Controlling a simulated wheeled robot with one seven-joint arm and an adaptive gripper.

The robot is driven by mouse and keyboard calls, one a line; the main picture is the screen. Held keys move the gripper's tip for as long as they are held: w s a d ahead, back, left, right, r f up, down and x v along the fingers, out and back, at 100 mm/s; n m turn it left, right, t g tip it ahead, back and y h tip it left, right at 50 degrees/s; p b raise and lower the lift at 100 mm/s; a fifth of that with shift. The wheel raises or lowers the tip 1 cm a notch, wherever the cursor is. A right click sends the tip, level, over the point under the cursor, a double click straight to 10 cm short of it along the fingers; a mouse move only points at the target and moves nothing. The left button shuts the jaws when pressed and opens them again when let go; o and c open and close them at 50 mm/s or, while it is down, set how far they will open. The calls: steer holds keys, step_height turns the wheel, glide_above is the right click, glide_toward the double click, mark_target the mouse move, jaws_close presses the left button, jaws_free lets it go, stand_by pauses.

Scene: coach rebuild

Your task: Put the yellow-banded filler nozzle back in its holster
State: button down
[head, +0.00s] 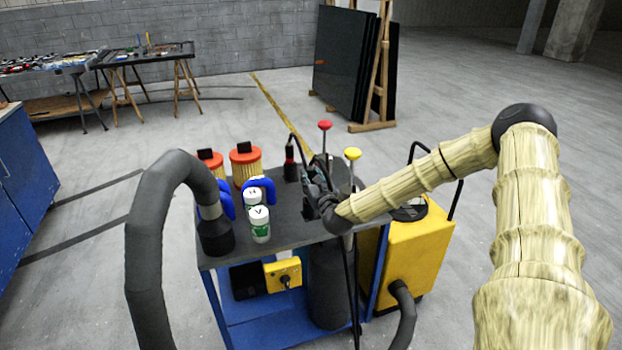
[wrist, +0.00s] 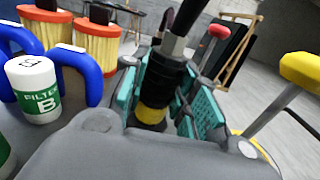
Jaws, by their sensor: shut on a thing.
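My gripper (head: 318,185) is over the right part of the cart top. In the wrist view its teal-padded fingers (wrist: 165,100) are shut on the black yellow-banded filler nozzle (wrist: 154,92). The nozzle's yellow band shows low between the pads, with a black hose rising from its top. Its lower end is hidden by my gripper, so I cannot tell whether it touches anything. In the head view my gripper mostly hides the nozzle. I cannot make out its holster for certain. A black nozzle with a red band (head: 290,164) stands upright left of my gripper.
The cart top (head: 285,232) carries white-capped bottles (head: 260,225), blue-handled items, orange-capped filters (head: 245,163) and a thick grey hose (head: 143,250). Red (head: 325,125) and yellow (head: 352,154) knobs stand on rods near my gripper. A yellow machine (head: 415,255) stands right of the cart.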

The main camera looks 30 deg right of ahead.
steer(key=shift+f, duration=0.2)
steer(key=shift+f+b, duration=0.3)
steer(key=shift+b, duration=0.45)
steer(key=shift+f+b, duration=1.5)
steer(key=shift+b, duration=0.9)
steer(key=c, duration=0.6)
jaws_free()
steer(key=shift+s, duration=0.1)
steer(key=shift+v, duration=3.95)
steer(key=shift+v, duration=6)
